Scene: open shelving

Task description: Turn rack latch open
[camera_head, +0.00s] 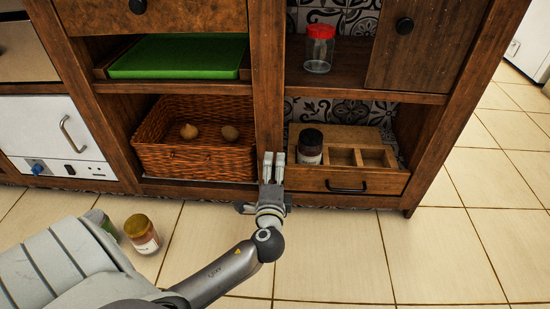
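The wooden rack (268,75) is an open shelf unit with several compartments. I cannot make out a latch on it. My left gripper (273,156) is in front of the rack's lower middle post, between the wicker basket and the small drawer. Its two fingers point up and away, close together with only a thin gap. I see nothing held between them, and I cannot tell whether the fingertips touch the post. My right gripper is not in view.
A wicker basket (195,160) with two round brown items stands left of the gripper. A pulled-out drawer (375,183) holds a dark-lidded jar (310,147) on the right. A red-lidded jar (319,48) stands above. Another jar (142,234) stands on the tiled floor. Floor at right is clear.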

